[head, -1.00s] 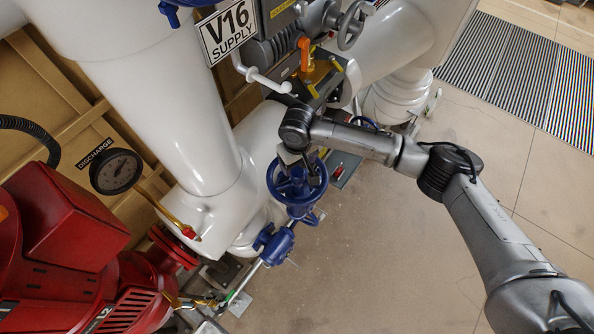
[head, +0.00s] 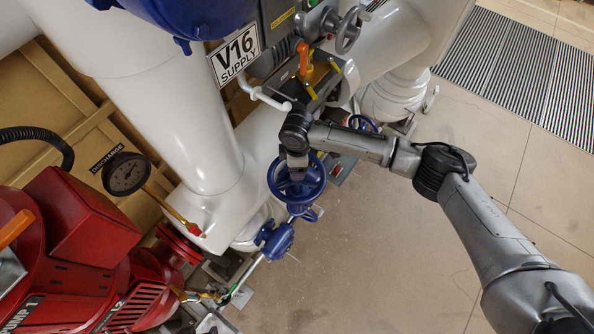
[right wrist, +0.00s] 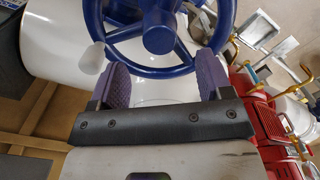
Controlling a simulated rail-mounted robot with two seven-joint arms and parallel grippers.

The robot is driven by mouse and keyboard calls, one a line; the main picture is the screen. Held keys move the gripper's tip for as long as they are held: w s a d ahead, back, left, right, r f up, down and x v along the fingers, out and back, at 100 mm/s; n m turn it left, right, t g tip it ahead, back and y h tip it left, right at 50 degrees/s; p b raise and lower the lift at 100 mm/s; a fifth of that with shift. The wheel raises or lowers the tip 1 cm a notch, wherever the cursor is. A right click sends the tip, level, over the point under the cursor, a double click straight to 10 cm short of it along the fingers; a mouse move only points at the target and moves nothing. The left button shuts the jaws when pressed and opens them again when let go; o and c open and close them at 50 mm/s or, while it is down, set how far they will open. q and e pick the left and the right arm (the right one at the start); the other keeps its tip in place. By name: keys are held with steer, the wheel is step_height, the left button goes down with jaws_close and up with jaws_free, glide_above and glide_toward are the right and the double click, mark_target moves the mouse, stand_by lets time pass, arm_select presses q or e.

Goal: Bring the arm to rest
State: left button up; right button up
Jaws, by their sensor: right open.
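My right arm reaches in from the lower right of the head view. Its right gripper (head: 297,172) is over the blue handwheel (head: 318,180), and the wrist hides part of it. In the right wrist view the right gripper's two purple finger pads (right wrist: 160,85) stand wide apart with nothing between them. The blue handwheel's rim and hub (right wrist: 158,40) lie just beyond the fingertips. I cannot tell whether the fingers touch the rim. My left gripper is not in view.
White pipes (head: 190,130) stand behind the wheel, with the V16 SUPPLY sign (head: 239,53) above. A red pump (head: 80,240) and a discharge gauge (head: 126,173) are at the left. Tiled floor (head: 390,260) is clear around my arm. A striped grating (head: 520,80) lies at upper right.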

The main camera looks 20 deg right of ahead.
steer(key=shift+n, duration=1.2)
steer(key=shift+f, duration=0.1)
steer(key=shift+f, duration=0.35)
steer(key=shift+f+b, duration=1.35)
steer(key=shift+f, duration=1.5)
steer(key=shift+d+f, duration=0.1)
steer(key=shift+f, duration=0.15)
